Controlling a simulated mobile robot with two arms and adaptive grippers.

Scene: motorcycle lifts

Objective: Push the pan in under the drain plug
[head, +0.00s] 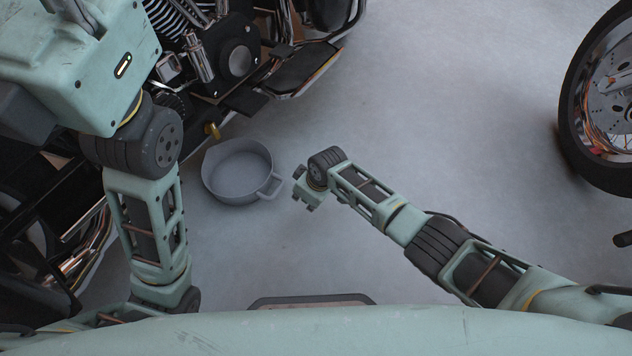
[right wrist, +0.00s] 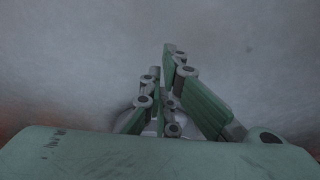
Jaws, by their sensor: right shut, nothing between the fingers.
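The pan (head: 238,172) is a round grey open vessel with a loop handle on its right side. It sits upright on the floor beside the motorcycle and looks empty. A brass-coloured fitting (head: 212,130), which looks like the drain plug, shows on the motorcycle's underside, just above the pan's upper-left rim in the head view. My right gripper (head: 305,198) is shut and empty, just right of the pan's handle with a small gap. Its closed fingers also show in the right wrist view (right wrist: 168,85). My left gripper is out of view; only the left arm shows.
The motorcycle (head: 238,62) fills the upper left, with its footboard (head: 300,68) reaching out above the pan. A wheel (head: 608,105) stands at the right edge. The floor (head: 455,120) between them is clear.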

